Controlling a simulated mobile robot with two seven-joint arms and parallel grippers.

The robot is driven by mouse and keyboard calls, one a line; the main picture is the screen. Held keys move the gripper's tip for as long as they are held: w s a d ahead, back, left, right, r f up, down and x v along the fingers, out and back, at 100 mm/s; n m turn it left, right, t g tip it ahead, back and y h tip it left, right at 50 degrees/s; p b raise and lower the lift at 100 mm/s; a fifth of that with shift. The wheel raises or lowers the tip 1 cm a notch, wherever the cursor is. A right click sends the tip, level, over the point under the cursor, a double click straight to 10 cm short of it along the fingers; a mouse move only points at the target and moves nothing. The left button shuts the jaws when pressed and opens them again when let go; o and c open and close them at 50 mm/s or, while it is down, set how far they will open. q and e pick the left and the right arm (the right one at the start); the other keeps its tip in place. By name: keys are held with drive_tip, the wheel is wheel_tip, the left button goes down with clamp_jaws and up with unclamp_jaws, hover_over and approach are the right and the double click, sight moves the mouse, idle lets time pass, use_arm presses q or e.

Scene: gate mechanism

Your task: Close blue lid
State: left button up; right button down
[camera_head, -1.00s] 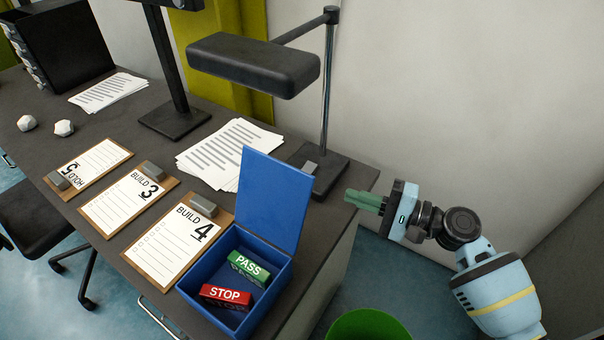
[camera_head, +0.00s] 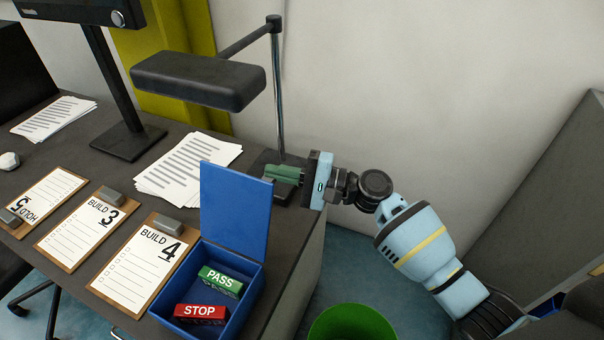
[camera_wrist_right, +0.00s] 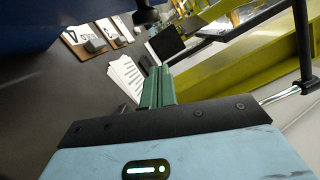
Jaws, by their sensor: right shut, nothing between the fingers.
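The blue lid (camera_head: 235,208) stands upright, open, at the back edge of the blue box (camera_head: 257,290). Inside the box lie a green PASS block (camera_head: 220,280) and a red STOP block (camera_head: 201,312). My right gripper (camera_head: 268,173) is shut and empty, its green fingers pointing left, just right of and apparently behind the lid's upper right edge. In the right wrist view the shut fingers (camera_wrist_right: 157,88) point ahead, and a dark blue surface, likely the lid, fills the upper left corner. My left gripper is not in view.
A desk lamp (camera_head: 200,78) stands behind the box, its base partly hidden near my right gripper. Papers (camera_head: 185,165) and several clipboards (camera_head: 145,262) lie to the left. A green bin (camera_head: 352,322) stands on the floor at right.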

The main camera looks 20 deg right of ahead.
sight(238, 209)
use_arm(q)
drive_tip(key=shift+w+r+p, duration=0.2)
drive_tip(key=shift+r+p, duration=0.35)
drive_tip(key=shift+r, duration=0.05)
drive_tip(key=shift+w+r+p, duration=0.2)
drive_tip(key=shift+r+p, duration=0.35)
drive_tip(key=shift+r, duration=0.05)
use_arm(e)
drive_tip(key=s+a, duration=0.1)
drive_tip(key=s+a+r, duration=0.1)
drive_tip(key=a, duration=0.1)
drive_tip(key=shift+s+a+r, duration=0.2)
drive_tip(key=shift+a, duration=0.05)
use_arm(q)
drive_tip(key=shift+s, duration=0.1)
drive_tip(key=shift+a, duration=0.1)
use_arm(e)
drive_tip(key=shift+r, duration=0.15)
